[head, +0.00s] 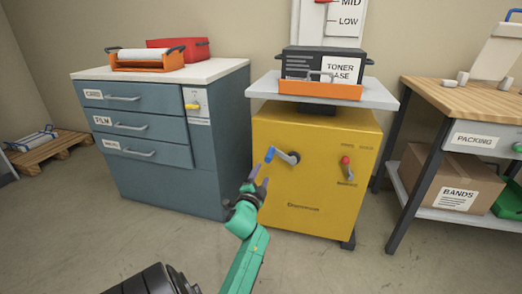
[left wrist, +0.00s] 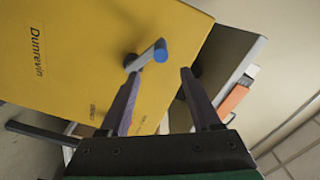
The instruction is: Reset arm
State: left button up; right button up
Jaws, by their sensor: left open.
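A yellow cabinet (head: 300,190) stands in the middle, marked "Dunrevin" in the left wrist view (left wrist: 75,60). On its front is a grey crank arm with a blue end (head: 281,156), tilted with the blue end up and left. To its right is a lever with a red knob (head: 346,161); the small labels there are too blurred to read. My left gripper (head: 258,180) is open and empty, just below and left of the blue-ended arm. In the left wrist view, that arm (left wrist: 147,57) shows ahead of and between the open fingertips (left wrist: 160,75), apparently not gripped.
A shelf top (head: 375,92) above the cabinet holds an orange tray (head: 318,91) with a "TONER BASE" box. A blue drawer unit (head: 150,180) stands left, a wooden packing bench (head: 470,100) right. The floor in front (head: 330,270) is clear.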

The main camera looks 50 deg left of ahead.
dwell(0.3)
